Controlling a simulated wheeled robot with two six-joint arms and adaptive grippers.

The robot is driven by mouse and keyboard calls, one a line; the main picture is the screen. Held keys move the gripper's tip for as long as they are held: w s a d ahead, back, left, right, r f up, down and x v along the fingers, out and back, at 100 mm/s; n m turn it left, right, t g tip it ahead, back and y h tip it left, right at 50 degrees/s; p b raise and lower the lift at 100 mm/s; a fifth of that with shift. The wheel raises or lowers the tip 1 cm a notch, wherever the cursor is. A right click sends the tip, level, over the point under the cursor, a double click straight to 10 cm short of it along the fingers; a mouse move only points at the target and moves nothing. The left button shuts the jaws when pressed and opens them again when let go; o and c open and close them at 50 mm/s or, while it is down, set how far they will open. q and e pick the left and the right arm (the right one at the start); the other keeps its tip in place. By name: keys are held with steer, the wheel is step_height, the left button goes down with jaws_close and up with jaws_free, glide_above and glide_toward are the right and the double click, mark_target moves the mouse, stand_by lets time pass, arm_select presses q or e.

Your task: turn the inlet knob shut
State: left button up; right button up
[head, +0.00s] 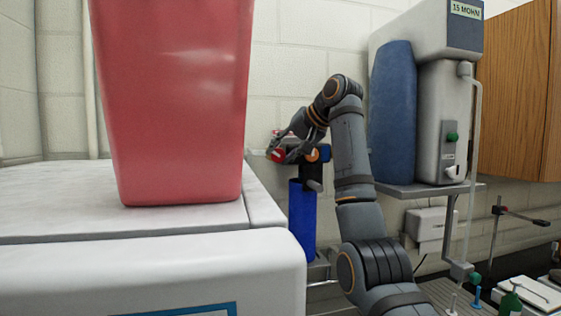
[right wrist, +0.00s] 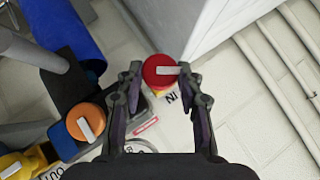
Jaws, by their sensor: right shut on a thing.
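The inlet knob is a round red knob (right wrist: 157,67) with a pale bar pointing to the right in the right wrist view; an "IN" label (right wrist: 171,97) is just below it. In the head view the red knob (head: 277,156) shows at the end of my right arm. My right gripper (right wrist: 161,74) is closed on the red knob, one finger on each side; it also shows in the head view (head: 287,150). An orange knob (right wrist: 86,123) with a pale bar sits to the left on the same dark body, above a blue cylinder (head: 302,215). My left gripper is not in view.
A large red bin (head: 172,95) stands on a white cabinet top (head: 60,200) at the left. A white and blue water unit (head: 440,120) sits on a shelf at the right. A yellow knob (right wrist: 14,168) is at the lower left of the wrist view.

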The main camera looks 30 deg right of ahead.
steer(key=m+t+y+b, duration=0.1)
steer(key=b, duration=0.2)
steer(key=f+m+t+y+b, duration=0.1)
steer(key=m+y+b, duration=0.1)
steer(key=b, duration=0.1)
steer(key=m+t+y+b, duration=0.1)
steer(key=y+b, duration=0.1)
steer(key=b, duration=0.2)
steer(key=shift+s+d+f+m+t, duration=0.1)
steer(key=shift+d+f+m+t, duration=0.2)
steer(key=shift+d+t, duration=0.1)
steer(key=shift+r+m+t+y+b, duration=0.15)
steer(key=shift+m+t+y+b, duration=0.55)
steer(key=shift+b, duration=0.75)
steer(key=o, duration=1.2)
steer(key=shift+c, duration=0.2)
steer(key=shift+s, duration=0.15)
steer(key=v, duration=1.1)
steer(key=shift+s+d, duration=0.2)
steer(key=shift+s, duration=0.1)
